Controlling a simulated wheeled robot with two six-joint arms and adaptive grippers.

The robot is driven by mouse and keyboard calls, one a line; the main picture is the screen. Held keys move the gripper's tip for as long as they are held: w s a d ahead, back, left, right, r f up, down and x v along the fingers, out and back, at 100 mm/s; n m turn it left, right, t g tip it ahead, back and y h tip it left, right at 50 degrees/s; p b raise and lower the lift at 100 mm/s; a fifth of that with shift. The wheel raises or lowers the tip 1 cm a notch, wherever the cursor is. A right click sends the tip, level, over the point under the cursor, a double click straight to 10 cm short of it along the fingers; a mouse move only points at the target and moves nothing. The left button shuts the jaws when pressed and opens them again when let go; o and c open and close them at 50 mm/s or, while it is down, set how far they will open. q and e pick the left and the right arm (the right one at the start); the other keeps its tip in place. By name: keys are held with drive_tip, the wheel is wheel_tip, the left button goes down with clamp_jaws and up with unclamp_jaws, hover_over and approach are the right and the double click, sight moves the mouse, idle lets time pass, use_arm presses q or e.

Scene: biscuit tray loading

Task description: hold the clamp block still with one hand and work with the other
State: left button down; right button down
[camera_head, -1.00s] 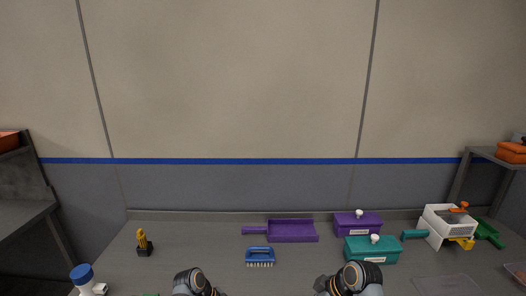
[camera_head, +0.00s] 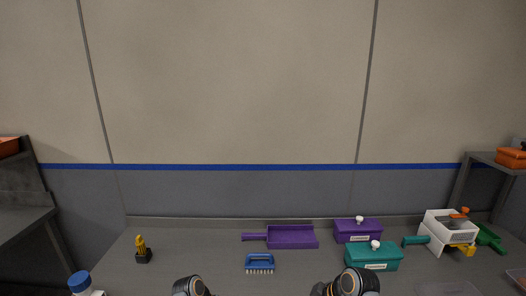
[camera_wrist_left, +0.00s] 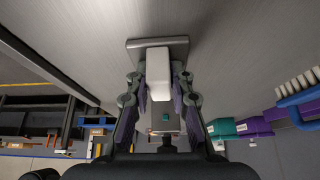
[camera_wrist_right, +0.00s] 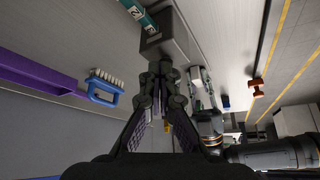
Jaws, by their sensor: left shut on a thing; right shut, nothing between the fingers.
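In the left wrist view my left gripper (camera_wrist_left: 160,88) is shut on a white block with a flat grey metal end plate, which looks like the clamp block (camera_wrist_left: 158,66). The plate lies close to the grey table surface; I cannot tell if it touches. In the right wrist view my right gripper (camera_wrist_right: 163,78) is shut and empty. Its fingertips are close to a grey block (camera_wrist_right: 165,42) with a teal, lettered piece (camera_wrist_right: 137,11) beyond; contact is unclear. In the head view both grippers are out of frame below; only my arm links show.
On the table stand a blue brush (camera_head: 259,262), purple dustpan (camera_head: 291,237), purple box (camera_head: 357,231), teal box (camera_head: 372,257), yellow-and-black tool (camera_head: 142,250) and blue-capped bottle (camera_head: 81,282). A white bin (camera_head: 448,228) holds tools at right. Bare table lies between the yellow tool and the brush.

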drive_tip(key=shift+s+a+f, duration=0.1)
drive_tip(key=shift+s+f, duration=0.1)
drive_tip(key=shift+s, duration=0.05)
drive_tip(key=shift+s+a, duration=0.55)
drive_tip(key=shift+s, duration=0.45)
wheel_tip(320, 180, up, 6)
drive_tip(key=shift+s+d, duration=0.15)
drive_tip(key=shift+d, duration=0.1)
idle(0.5)
drive_tip(key=shift+r, duration=0.1)
